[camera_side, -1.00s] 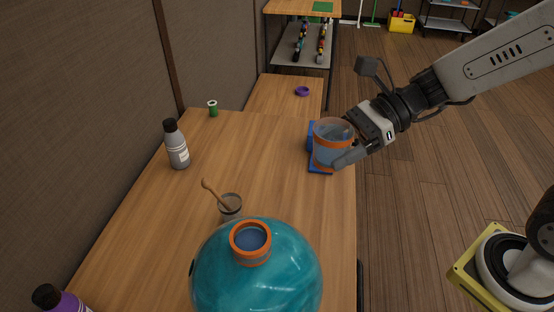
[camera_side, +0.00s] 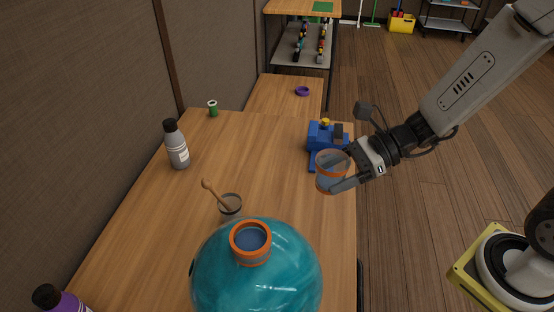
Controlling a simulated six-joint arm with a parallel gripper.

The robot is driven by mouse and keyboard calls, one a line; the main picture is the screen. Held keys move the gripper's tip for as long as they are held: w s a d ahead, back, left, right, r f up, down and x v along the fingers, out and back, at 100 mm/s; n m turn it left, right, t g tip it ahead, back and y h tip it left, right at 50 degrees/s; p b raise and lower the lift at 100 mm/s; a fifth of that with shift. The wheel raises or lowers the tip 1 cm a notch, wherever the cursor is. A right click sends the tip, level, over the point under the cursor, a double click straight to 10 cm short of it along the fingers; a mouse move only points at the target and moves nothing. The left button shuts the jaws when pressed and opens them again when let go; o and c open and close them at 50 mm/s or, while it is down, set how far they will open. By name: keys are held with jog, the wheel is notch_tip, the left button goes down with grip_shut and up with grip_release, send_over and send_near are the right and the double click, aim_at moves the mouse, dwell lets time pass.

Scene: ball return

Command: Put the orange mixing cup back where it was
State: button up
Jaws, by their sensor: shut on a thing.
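The orange mixing cup (camera_side: 327,179) is a clear cup with orange bands at its rim and base. My gripper (camera_side: 344,174) is shut on it at the right side of the table. The cup is upright or nearly so and appears to be above the tabletop, near the table's right edge. Behind it stands a blue device (camera_side: 322,138) with a yellow knob on top and a dark part on its right. The cup and gripper hide part of the device's base.
A large teal ball (camera_side: 255,285) with an orange-rimmed opening fills the front. Behind it stands a small cup (camera_side: 231,204) with a wooden stick. A grey bottle (camera_side: 177,146), green spool (camera_side: 213,109) and purple bottle (camera_side: 60,299) stand leftward. The table's middle (camera_side: 255,155) is clear.

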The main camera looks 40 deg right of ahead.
send_over(322, 241)
notch_tip(322, 241, down, 11)
jog(key=shift+f, duration=0.15)
dwell(0.4)
jog(key=shift+f, duration=0.1)
jog(key=shift+f, duration=1.9)
jog(key=shift+f, duration=0.1)
jog(key=shift+f, duration=1.9)
jog(key=shift+f, duration=0.1)
jog(key=o, duration=1.2)
jog(key=shift+f, duration=0.1)
jog(key=shift+r, duration=0.2)
